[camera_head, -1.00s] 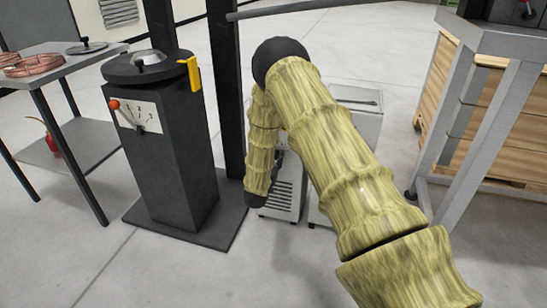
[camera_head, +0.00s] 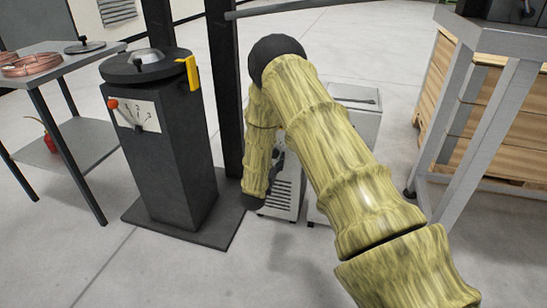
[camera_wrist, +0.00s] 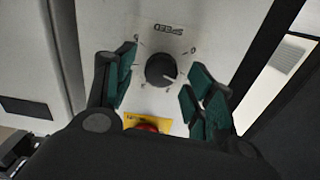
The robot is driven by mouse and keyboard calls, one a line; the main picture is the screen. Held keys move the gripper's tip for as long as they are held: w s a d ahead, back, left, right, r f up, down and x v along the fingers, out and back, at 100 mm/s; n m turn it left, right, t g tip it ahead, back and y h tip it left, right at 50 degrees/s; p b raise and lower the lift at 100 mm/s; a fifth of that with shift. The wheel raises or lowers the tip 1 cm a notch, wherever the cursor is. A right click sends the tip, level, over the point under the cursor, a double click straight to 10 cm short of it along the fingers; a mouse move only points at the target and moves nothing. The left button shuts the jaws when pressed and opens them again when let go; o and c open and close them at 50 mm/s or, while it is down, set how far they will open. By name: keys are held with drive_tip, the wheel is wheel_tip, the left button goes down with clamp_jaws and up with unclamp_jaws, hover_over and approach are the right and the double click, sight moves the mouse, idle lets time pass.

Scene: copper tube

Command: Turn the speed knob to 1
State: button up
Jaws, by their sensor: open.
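The speed knob (camera_wrist: 160,70) is a round black dial on a light panel (camera_wrist: 165,18), in the wrist view. The panel's SPEED lettering appears upside down, with small marks around the dial. A pale pointer mark seems to lie at the knob's right side; the numerals are too small to read surely. My gripper (camera_wrist: 158,82) is open, with green-padded fingers left and right of the knob and gaps on both sides. In the head view my arm hides the knob and gripper; part of a light grey machine (camera_head: 358,118) shows behind it.
A red button (camera_wrist: 147,127) on a yellow plate sits below the knob, partly covered by my gripper. A dark pedestal (camera_head: 172,165) with a lever stands left, near a black post (camera_head: 226,80). A grey frame (camera_head: 490,130) and wooden crate (camera_head: 510,140) stand right.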

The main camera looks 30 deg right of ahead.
drive_tip(key=v, duration=1)
drive_tip(key=shift+s+a, duration=0.15)
drive_tip(key=shift+a, duration=0.1)
drive_tip(key=s+a+f+n+g+y, duration=0.25)
drive_tip(key=s+a+f+y, duration=0.25)
drive_tip(key=s+f, duration=0.4)
drive_tip(key=s+a+f+n+g+y, duration=0.1)
drive_tip(key=s+a+f+n+y, duration=0.3)
drive_tip(key=s+a+f, duration=0.45)
drive_tip(key=s+a+f+n+g+y, duration=0.1)
drive_tip(key=s+a+f+g+y, duration=0.15)
drive_tip(key=s, duration=0.65)
drive_tip(key=s+a+f+n+g+y, duration=0.1)
drive_tip(key=s+f+g, duration=0.15)
drive_tip(key=s, duration=0.65)
drive_tip(key=s+a+f+n+g+y, duration=0.1)
drive_tip(key=s+a+f+n+g, duration=0.15)
drive_tip(key=s, duration=0.65)
wheel_tip(320, 180, up, 38)
drive_tip(key=p, duration=3.6)
drive_tip(key=shift+s+f+m+g+p, duration=0.2)
drive_tip(key=shift+m+g+p, duration=0.1)
drive_tip(key=shift+g+p, duration=0.1)
